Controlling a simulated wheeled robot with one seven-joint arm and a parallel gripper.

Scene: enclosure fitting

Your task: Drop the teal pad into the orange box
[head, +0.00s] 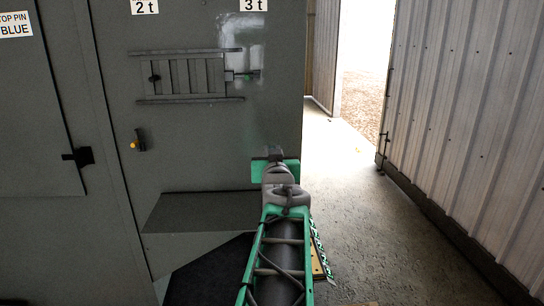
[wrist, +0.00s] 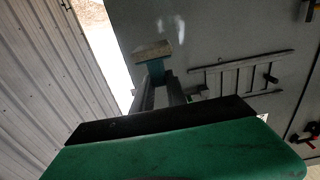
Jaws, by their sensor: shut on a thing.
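My gripper (wrist: 160,92) shows in the wrist view with its dark fingers closed on a small teal piece, the teal pad (wrist: 156,72). A brownish-grey block-like face (wrist: 152,50) shows at the pad's far end; I cannot tell whether it is part of the pad. In the head view my gripper (head: 274,154) is held up in front of the grey cabinet's right part, and my arm and hand hide most of what it holds. I see no orange box in either view.
A grey cabinet (head: 60,150) fills the left, with a slatted vent (head: 190,77), an orange-tipped knob (head: 138,144) and a low grey ledge (head: 205,211). A corrugated wall (head: 460,120) stands at right. Concrete floor (head: 385,230) lies clear towards a bright doorway (head: 362,60).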

